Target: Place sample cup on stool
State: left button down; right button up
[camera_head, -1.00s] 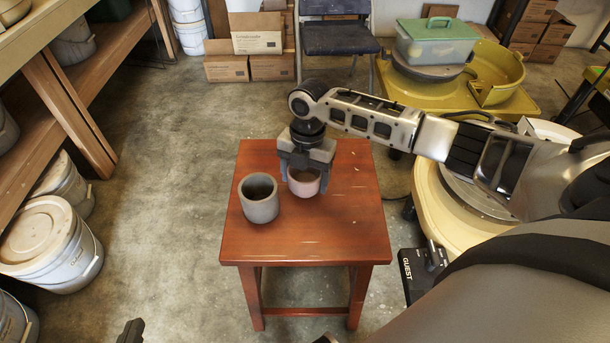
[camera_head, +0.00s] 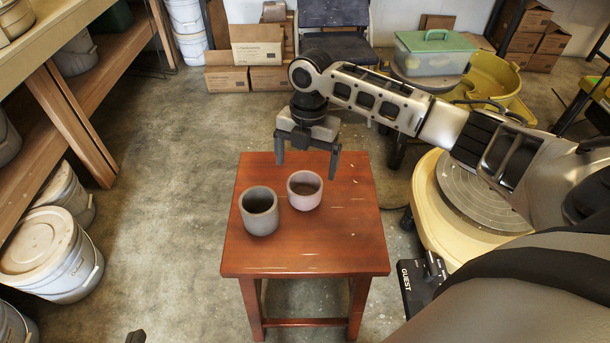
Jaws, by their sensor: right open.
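A red-brown wooden stool (camera_head: 335,240) stands in the middle of the view. Two cups stand upright on its top: a grey cup (camera_head: 259,214) at the left and a pinkish cup (camera_head: 304,191) just right of and behind it. Which one is the sample cup I cannot tell. My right gripper (camera_head: 306,164) is open and empty, above and behind the pinkish cup and apart from it. Only a small dark tip of my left gripper (camera_head: 136,337) shows at the bottom edge; its jaws cannot be made out.
A green-lidded tub (camera_head: 432,52) and a chair (camera_head: 337,45) are behind. White buckets (camera_head: 45,250) line the left. The stool top's front and right are bare.

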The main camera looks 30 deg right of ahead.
aim_at(267, 206)
pick_arm(q)
jog(key=shift+r, duration=0.15)
pick_arm(e)
jog(key=shift+w+d+r, duration=0.1)
jog(key=shift+d+r, duration=0.1)
jog(key=shift+r, duration=1.6)
